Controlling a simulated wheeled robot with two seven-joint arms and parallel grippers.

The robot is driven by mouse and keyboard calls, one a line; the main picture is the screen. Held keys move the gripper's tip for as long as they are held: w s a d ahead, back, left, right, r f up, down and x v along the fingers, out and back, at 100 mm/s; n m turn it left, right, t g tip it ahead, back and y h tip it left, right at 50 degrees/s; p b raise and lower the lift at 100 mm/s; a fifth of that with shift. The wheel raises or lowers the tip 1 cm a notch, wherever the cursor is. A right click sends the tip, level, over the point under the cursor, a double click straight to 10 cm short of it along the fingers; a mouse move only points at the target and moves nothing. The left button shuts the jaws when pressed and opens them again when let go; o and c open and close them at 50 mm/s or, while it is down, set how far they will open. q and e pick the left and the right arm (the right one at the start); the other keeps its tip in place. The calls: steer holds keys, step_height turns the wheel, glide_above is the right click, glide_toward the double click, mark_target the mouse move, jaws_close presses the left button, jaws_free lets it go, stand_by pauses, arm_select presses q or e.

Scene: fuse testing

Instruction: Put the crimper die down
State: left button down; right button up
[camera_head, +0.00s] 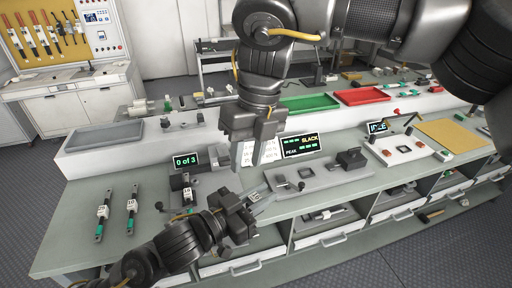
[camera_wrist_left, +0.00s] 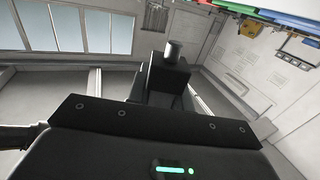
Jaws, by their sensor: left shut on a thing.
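My left gripper (camera_head: 250,203) is low over the front edge of the bench, shut on a small grey piece (camera_head: 262,197) that I take to be the crimper die. The fingers hide most of it. In the left wrist view, a dark block with a short round post (camera_wrist_left: 172,52) stands beyond the gripper body; I cannot tell whether it is the die or part of the fingers. My right gripper (camera_head: 254,150) hangs above and behind the left one, its fingers apart with nothing visible between them.
A grey fixture (camera_head: 318,180) with a dark block (camera_head: 351,158) stands right of my left gripper. Green (camera_head: 309,103) and red (camera_head: 362,96) trays are behind. Open shelves lie below the front edge.

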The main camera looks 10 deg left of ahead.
mark_target(255, 197)
steer(key=shift+n+t+h, duration=0.5)
steer(key=shift+t+h, duration=0.2)
steer(key=shift+h, duration=0.1)
steer(key=f, duration=0.3)
steer(key=d+f, duration=0.1)
steer(key=f, duration=0.2)
steer(key=s+f, duration=0.1)
steer(key=f, duration=0.2)
steer(key=shift+d+f, duration=0.2)
steer(key=shift+d, duration=0.15)
steer(key=shift+c, duration=0.2)
jaws_close()
arm_select(q)
steer(key=c, duration=1.2)
jaws_free()
steer(key=shift+o, duration=0.2)
